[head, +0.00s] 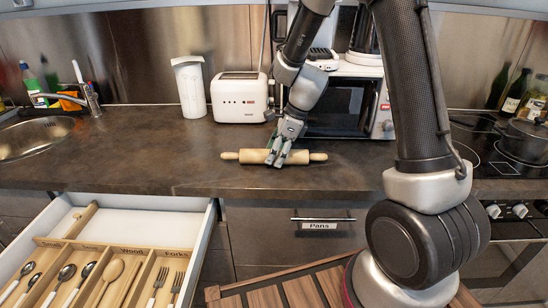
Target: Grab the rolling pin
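A wooden rolling pin (250,156) lies on the dark countertop, its length running left to right in the head view, with a handle at each end. My gripper (275,160) reaches down from the arm onto the middle of the pin. Its fingers overlap the pin's body and hide part of it. The fingertips look close together, but I cannot tell whether they are closed on the wood or only beside it. The pin looks level and rests at counter height.
A white toaster (238,98), a white container (189,88) and a microwave (345,105) stand behind the pin. An open cutlery drawer (150,214) is at the lower left. A stove with a pot (524,138) is at the right, a sink (30,137) at the left. The counter left of the pin is clear.

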